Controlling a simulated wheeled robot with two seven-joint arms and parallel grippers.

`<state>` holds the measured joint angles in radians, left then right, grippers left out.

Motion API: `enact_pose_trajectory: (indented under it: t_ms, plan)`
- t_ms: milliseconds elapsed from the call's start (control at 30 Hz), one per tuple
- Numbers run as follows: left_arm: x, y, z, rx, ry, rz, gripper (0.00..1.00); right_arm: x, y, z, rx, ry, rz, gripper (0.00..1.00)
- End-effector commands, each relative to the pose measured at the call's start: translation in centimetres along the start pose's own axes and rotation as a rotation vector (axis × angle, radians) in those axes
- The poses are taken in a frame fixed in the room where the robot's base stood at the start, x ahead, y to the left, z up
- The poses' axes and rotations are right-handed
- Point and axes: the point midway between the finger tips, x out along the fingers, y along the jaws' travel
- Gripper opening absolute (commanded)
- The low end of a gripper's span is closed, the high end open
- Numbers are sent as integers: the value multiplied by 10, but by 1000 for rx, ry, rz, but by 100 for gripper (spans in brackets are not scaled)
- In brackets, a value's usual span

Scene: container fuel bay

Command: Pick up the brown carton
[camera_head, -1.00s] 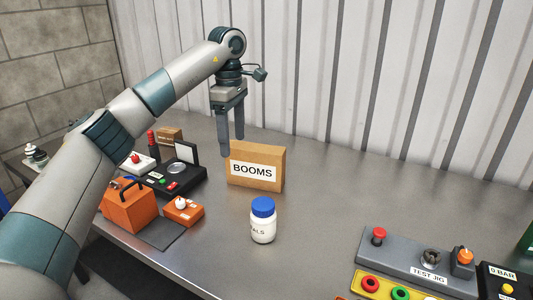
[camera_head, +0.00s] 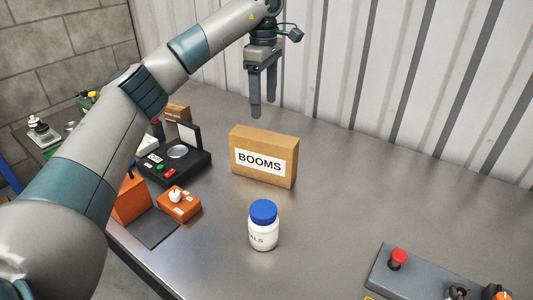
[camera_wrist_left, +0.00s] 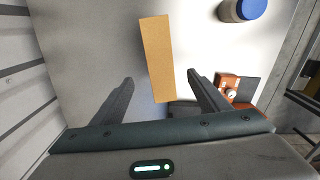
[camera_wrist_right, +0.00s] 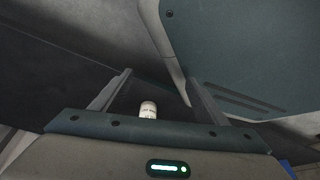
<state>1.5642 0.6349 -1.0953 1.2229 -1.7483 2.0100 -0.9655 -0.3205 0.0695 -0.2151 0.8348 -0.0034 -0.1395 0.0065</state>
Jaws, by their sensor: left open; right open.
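The brown carton (camera_head: 263,139) stands upright on the grey metal bench, with a white BOOMS label facing me. In the left wrist view the carton (camera_wrist_left: 158,55) appears from above as a narrow brown strip, seen between the two fingers. My left gripper (camera_head: 263,110) is open and empty, fingers pointing down. In the head view it hangs over and behind the carton, apart from it. In the left wrist view its fingers (camera_wrist_left: 160,78) lie on either side of the strip. My right gripper (camera_wrist_right: 160,77) is open and shows only in its own wrist view.
A white bottle with a blue cap (camera_head: 263,225) stands in front of the carton. A black case with open lid (camera_head: 176,158) and an orange box (camera_head: 179,204) stand to the left. A grey control panel (camera_head: 420,276) lies front right. The bench right of the carton is clear.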

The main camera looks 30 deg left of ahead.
Motion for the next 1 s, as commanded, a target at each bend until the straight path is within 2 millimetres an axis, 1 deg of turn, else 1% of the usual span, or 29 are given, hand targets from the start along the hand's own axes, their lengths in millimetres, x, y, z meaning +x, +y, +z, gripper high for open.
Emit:
enact_pose_trajectory:
  t_ms: [367, 467, 667, 733, 1000]
  plan:
    - [2, 0, 0, 0, 0, -1, 69, 0, 0, 1, 0, -2, 0, 68]
    - [8, 0, 0, 0, 0, -1, 69, -1, 0, 3, 0, -7, 0, 68]
    - [29, -1, 0, 1, -1, -3, 69, -5, 2, 11, 0, -29, 2, 68]
    - [40, -1, 0, 0, 1, -4, 69, -9, 5, 28, 0, -71, 6, 68]
    - [81, -1, 0, 0, 1, -3, 69, -24, 13, 74, 2, -183, 15, 68]
